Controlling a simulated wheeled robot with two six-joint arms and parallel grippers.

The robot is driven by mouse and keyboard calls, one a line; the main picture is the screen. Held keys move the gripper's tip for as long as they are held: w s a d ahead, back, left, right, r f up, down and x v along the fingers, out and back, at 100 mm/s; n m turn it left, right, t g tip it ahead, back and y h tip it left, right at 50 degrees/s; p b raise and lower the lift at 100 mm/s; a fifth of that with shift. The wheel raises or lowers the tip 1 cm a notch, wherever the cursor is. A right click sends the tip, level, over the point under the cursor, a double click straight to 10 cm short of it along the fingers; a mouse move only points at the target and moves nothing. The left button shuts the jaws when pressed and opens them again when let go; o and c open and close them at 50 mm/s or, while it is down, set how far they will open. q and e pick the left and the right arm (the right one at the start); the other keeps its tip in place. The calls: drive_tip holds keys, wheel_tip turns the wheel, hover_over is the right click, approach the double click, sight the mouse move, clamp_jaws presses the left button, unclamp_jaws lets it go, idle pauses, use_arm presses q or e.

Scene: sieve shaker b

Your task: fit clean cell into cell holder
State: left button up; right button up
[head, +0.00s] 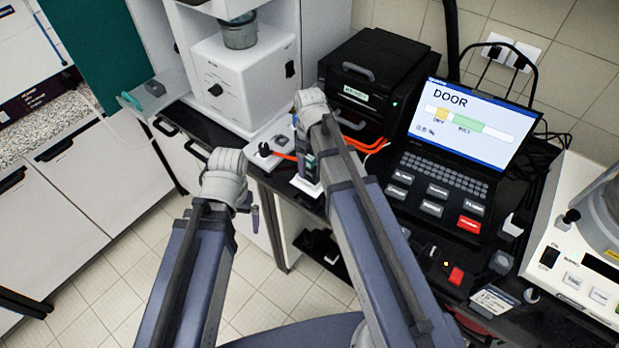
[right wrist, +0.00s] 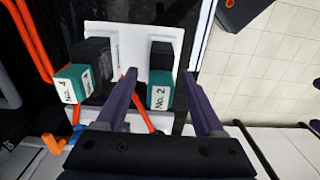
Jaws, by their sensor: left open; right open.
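A block with a teal end marked No. 2 (right wrist: 160,90) and a black part stands on a white plate (right wrist: 130,38). A second teal-ended block, marked No. 4 (right wrist: 72,84), stands to its left. I cannot tell which block is the clean cell, nor pick out the cell holder. My right gripper (right wrist: 168,98) is open, its fingers on either side of the No. 2 block, with gaps visible; it holds nothing. In the head view the right gripper (head: 308,168) is over the white plate, partly hidden by my arm. My left gripper (head: 252,212) is open beyond the bench front, largely hidden by its wrist.
A black instrument (head: 375,85) with a handle stands behind the plate, with orange cables beside it. A laptop (head: 460,125) showing DOOR is to its right. A white machine (head: 240,75) stands at the back left. Another white device (head: 580,250) is at the right edge.

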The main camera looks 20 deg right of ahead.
drive_tip(key=shift+f, duration=0.55)
drive_tip(key=shift+r, duration=0.1)
clamp_jaws()
